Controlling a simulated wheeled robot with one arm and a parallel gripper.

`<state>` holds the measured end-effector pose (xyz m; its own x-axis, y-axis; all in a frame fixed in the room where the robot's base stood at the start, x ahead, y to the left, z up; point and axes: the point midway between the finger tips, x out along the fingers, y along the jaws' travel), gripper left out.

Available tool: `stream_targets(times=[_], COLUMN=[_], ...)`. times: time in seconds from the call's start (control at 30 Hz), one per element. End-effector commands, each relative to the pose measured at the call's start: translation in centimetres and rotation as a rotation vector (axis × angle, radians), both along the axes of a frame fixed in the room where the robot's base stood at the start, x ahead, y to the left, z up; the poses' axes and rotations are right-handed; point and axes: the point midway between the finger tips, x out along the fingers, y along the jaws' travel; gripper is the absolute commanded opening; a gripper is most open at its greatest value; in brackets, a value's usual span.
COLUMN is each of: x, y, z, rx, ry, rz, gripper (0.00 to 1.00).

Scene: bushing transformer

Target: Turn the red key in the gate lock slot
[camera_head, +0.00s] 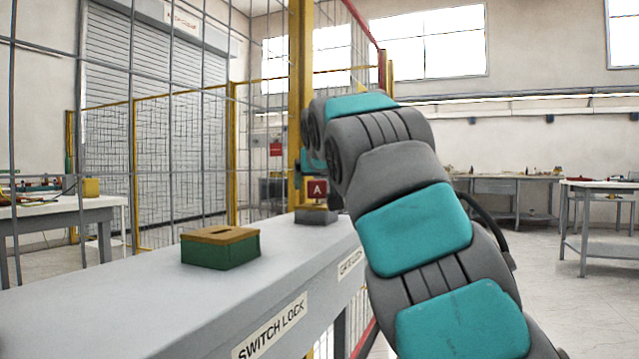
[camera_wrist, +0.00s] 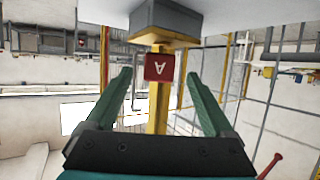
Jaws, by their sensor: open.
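The red key, a square tag marked A (camera_head: 317,190), stands upright on the grey gate lock box (camera_head: 316,216) at the far end of the bench. In the wrist view, which is upside down, the red key (camera_wrist: 159,67) hangs from the gate lock box (camera_wrist: 166,17) near the picture's centre. My gripper (camera_wrist: 159,76) is open, with one green finger on each side of the key in the picture. The fingers do not appear to touch the key. How deep the key lies between them is unclear. In the head view my arm hides most of the gripper.
A green box with a slotted wooden top (camera_head: 220,250) sits nearer on the grey bench (camera_head: 120,310), by the SWITCH LOCK label (camera_head: 270,327). A GATE LOCK label (camera_head: 350,263) is farther along. A wire fence with a yellow post (camera_head: 300,100) rises behind the bench.

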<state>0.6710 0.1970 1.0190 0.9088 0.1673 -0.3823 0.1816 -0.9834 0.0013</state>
Motion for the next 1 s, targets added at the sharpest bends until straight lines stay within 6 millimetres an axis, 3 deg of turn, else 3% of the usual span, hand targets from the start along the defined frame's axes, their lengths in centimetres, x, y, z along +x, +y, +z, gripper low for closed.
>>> stream_targets(times=[0.6, 0.9, 1.0], x=[6.4, 6.6, 6.6], y=[1.0, 1.1, 1.1], z=[-2.6, -2.8, -2.8], rx=[0.002, 0.001, 0.001], ry=[0.001, 0.000, 0.000], rz=[-0.002, -0.002, -0.002], gripper=[0.88, 0.88, 0.77])
